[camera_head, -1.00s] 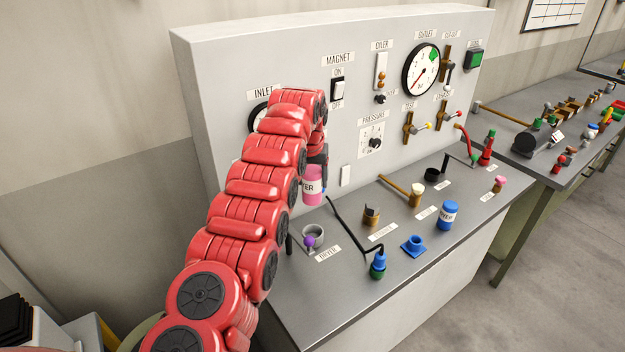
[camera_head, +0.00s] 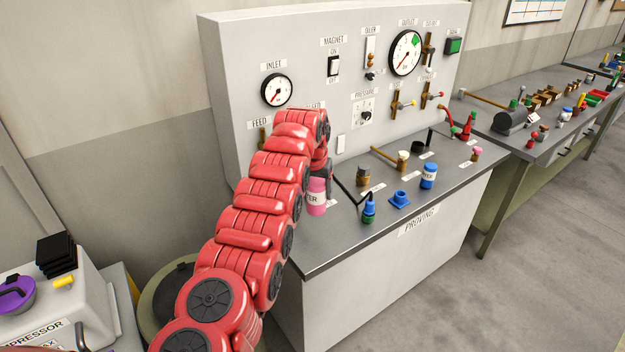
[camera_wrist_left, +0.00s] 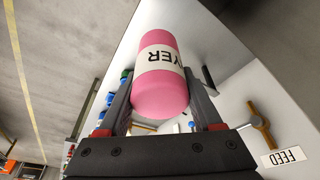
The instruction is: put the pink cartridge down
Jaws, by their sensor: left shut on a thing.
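The pink cartridge (camera_head: 316,197) with a white label is held by my left gripper (camera_head: 319,178), over the left part of the grey bench top (camera_head: 300,257) in the head view. The red arm hides part of it. In the left wrist view the pink cartridge (camera_wrist_left: 160,75) sits between the two dark fingers of my left gripper (camera_wrist_left: 160,98), which are shut on it. I cannot tell if its bottom touches the bench. My right gripper is not in view.
A blue cartridge (camera_head: 429,175), a blue ring-like part (camera_head: 400,199) and a green-and-blue fitting (camera_head: 369,212) stand to the right on the bench. The panel (camera_head: 232,75) with gauges and valves rises behind. A compressor (camera_head: 60,310) stands at the left.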

